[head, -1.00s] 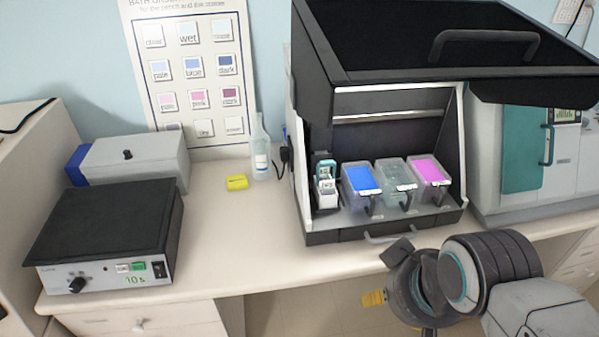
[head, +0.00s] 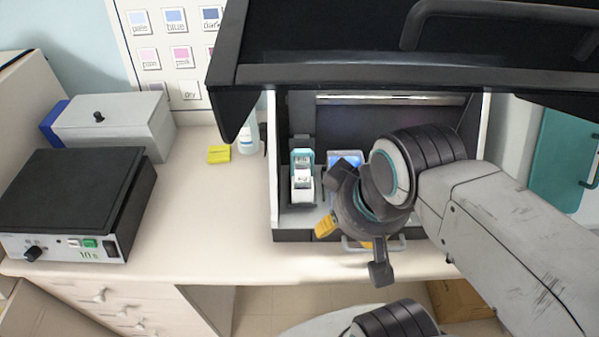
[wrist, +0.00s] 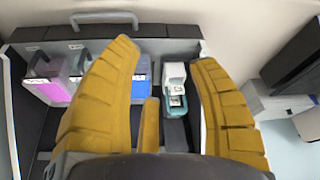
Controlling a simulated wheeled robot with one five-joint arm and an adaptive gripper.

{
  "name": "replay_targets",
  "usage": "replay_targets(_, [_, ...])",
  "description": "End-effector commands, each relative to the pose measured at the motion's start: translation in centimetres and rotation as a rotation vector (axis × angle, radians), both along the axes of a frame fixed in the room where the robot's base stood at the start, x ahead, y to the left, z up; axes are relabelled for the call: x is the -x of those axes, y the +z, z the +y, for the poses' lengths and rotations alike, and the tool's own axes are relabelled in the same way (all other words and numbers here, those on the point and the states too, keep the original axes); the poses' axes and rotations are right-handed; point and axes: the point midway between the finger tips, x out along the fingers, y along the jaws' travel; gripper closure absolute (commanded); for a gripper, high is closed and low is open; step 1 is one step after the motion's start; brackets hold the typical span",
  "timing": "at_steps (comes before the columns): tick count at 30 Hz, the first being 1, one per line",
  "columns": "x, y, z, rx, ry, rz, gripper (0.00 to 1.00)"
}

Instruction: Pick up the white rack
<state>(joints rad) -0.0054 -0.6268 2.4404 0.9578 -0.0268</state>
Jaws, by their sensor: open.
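The white rack (head: 302,184) with a teal handle stands inside the black open-fronted cabinet, at its left end in the head view. In the wrist view the rack (wrist: 174,85) shows between my gripper's yellow fingers, nearer the right one, and apart from them. My gripper (wrist: 160,80) is open and empty. In the head view my gripper (head: 326,226) is in front of the cabinet, lower and to the right of the rack, with its fingers mostly hidden behind my wrist.
A blue bath (head: 345,158) stands right of the rack, partly hidden by my arm; a pink bath (wrist: 45,88) shows in the wrist view. The cabinet's raised lid (head: 370,75) overhangs. A hotplate (head: 70,200), grey box (head: 115,125), yellow block (head: 219,154) and bottle (head: 248,138) are left.

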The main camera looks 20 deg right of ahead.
Motion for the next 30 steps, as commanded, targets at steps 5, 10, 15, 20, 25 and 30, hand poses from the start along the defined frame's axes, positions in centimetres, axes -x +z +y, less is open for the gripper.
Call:
replay_targets(5, [-0.4, -1.1, 0.1, 0.009, 0.030, 0.043, 0.46])
replay_targets(10, [-0.9, -1.9, 0.2, 0.019, 0.065, 0.093, 0.46])
replay_targets(15, [-1.6, -2.8, 0.4, 0.031, 0.110, 0.152, 0.46])
replay_targets(20, [-2.7, -3.9, 0.5, 0.044, 0.180, 0.228, 0.46])
replay_targets(25, [-5.4, -4.0, 0.8, 0.070, 0.331, 0.322, 0.46])
replay_targets(30, [-9.9, -1.8, 0.9, 0.106, 0.566, 0.365, 0.46])
